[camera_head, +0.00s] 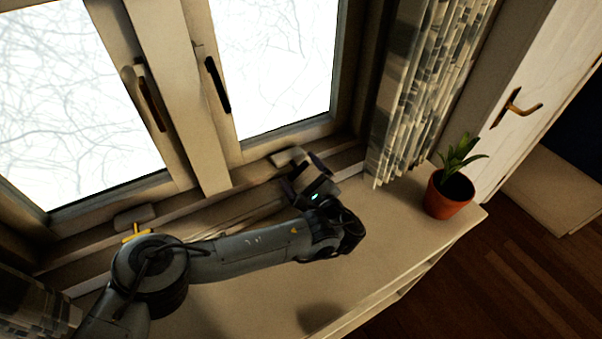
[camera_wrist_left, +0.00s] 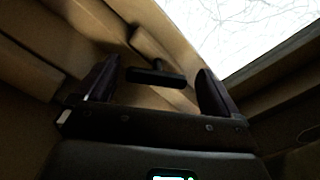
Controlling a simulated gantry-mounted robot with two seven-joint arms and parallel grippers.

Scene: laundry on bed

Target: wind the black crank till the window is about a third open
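My left gripper (camera_head: 305,172) is at the sill below the right window sash (camera_head: 290,132), by a pale crank housing (camera_head: 287,156). In the left wrist view its two dark fingers (camera_wrist_left: 157,85) stand wide apart. The black crank (camera_wrist_left: 156,76) shows between them as a short bar on a stem, with a gap on each side; I cannot tell its depth relative to the fingertips. In the head view the crank is hidden or lost against the gripper. The right sash looks shut in its frame. My right gripper is not in view.
A second housing with a yellow crank (camera_head: 136,233) sits below the left sash. The sashes carry a black handle (camera_head: 217,84) and a brown handle (camera_head: 151,102). A patterned curtain (camera_head: 423,85) hangs right of the gripper. A potted plant (camera_head: 449,192) stands on the sill's right end.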

